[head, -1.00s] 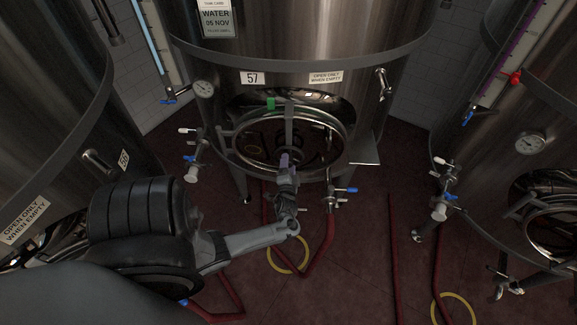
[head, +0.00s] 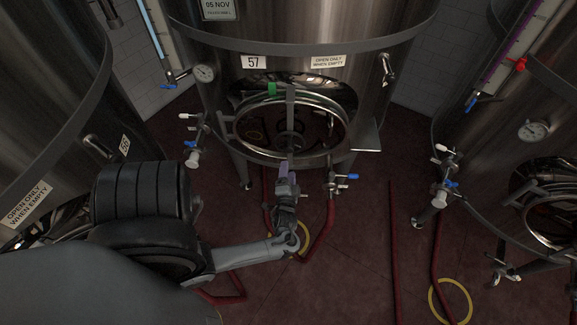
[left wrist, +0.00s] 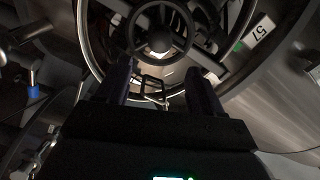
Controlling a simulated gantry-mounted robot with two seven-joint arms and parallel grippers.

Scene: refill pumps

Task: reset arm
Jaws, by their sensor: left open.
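My left gripper (head: 284,170) is in front of the round hatch (head: 238,141) of tank 57, at the hatch's lower edge in the head view. In the left wrist view its two dark fingers (left wrist: 160,85) are apart with nothing held between them. A dark handwheel (left wrist: 188,42) on the hatch shows just beyond the fingertips. The gripper looks apart from the hatch, but the exact gap is hard to judge. My right gripper is in neither view.
Valves with blue handles (head: 345,177) stick out below tank 57 (head: 300,25), with others at its left (head: 194,158). More tanks stand at left and right (head: 540,95). Red hoses (head: 393,250) and a yellow ring (head: 450,300) lie on the dark red floor.

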